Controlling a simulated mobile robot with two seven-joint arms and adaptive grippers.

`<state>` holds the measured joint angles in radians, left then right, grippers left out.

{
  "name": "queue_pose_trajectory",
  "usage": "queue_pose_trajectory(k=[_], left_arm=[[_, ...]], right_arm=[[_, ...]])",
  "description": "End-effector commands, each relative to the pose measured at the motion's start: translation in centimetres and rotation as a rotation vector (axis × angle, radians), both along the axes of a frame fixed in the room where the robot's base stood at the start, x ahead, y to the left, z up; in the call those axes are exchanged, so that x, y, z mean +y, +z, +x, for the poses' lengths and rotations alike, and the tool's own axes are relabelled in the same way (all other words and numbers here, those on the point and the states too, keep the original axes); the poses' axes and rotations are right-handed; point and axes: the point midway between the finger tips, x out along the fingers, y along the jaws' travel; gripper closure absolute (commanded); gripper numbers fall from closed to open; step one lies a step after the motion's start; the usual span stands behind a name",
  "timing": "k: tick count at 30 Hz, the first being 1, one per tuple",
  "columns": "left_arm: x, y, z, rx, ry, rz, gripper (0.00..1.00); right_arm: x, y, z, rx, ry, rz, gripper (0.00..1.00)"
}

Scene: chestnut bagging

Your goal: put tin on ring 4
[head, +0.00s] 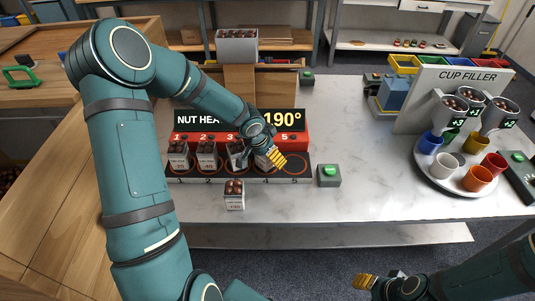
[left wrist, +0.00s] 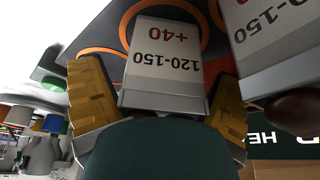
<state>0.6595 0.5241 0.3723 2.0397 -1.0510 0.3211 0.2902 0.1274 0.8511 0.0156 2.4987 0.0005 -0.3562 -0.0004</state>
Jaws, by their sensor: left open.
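My left gripper (head: 275,157) is at ring 4 of the nut heater (head: 290,122), with its yellow fingers open. In the left wrist view a white-labelled tin (left wrist: 167,62), marked 120-150 and +40, lies between the fingers, with orange ring arcs around it. In the head view this tin (head: 261,162) is partly hidden by the gripper and appears to stand on ring 4. Other tins of nuts stand on ring 1 (head: 178,155), ring 2 (head: 206,155) and ring 3 (head: 236,155). Ring 5 (head: 294,163) is empty. My right gripper (head: 366,282) is low at the front right.
Another filled tin (head: 234,196) stands on the table in front of the heater. A green-button box (head: 329,175) is right of it. A tray (head: 440,184) of coloured cups and the cup filler (head: 455,85) are at the right. The middle of the table (head: 370,140) is clear.

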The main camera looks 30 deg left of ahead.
Motion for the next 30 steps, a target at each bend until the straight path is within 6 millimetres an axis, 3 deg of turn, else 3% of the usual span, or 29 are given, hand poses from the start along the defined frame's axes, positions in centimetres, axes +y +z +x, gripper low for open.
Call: queue_pose_trajectory(k=[5, 18, 24, 30], left_arm=[[0.2, 1.8, -0.5, -0.002, 0.001, 0.002, 0.1], [0.9, 9.9, -3.5, 0.0, 0.003, 0.001, 0.1], [1.0, 11.4, -4.2, 0.0, 0.0, 0.0, 0.1], [1.0, 11.5, -4.3, 0.001, 0.0, 0.0, 0.1]], right_arm=[[0.0, 1.1, -0.2, 0.004, 0.0, 0.001, 0.53], [0.1, 4.9, -0.8, 0.019, 0.004, 0.004, 0.53], [0.1, 5.6, -0.7, 0.017, 0.001, 0.004, 0.53], [0.1, 5.6, -0.7, 0.017, 0.0, 0.003, 0.53]])
